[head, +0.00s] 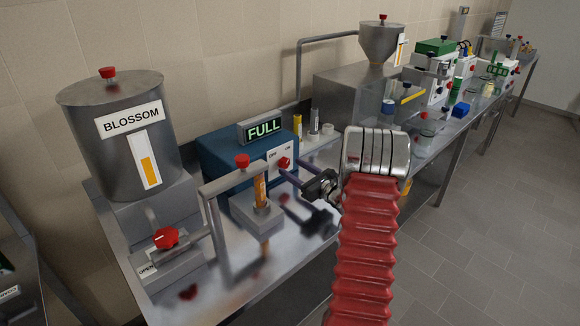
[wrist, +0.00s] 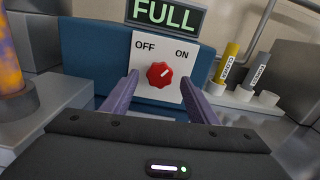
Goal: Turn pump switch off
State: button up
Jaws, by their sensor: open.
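The pump switch is a red knob (wrist: 160,75) on a white plate (wrist: 146,45) marked OFF at left and ON at right. Its pale mark appears to point up and right, toward ON. The plate is on the front of a blue box (head: 222,160), under a sign reading FULL (head: 263,128). My gripper (wrist: 160,86) is open, with one purple finger on each side of the knob. The fingertips are close to the plate, and I cannot tell whether they touch the knob. In the head view the knob (head: 284,163) shows just beyond my gripper (head: 290,170).
A steel tank labelled BLOSSOM (head: 120,140) stands at left, with a red OPEN valve knob (head: 166,238) below. A metal pipe frame and a stand with an orange vial (head: 260,190) are left of my gripper. Labelled tubes (wrist: 230,65) stand right of the box.

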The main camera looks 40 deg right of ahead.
aim_at(284, 163)
jog(key=shift+w, duration=1.4)
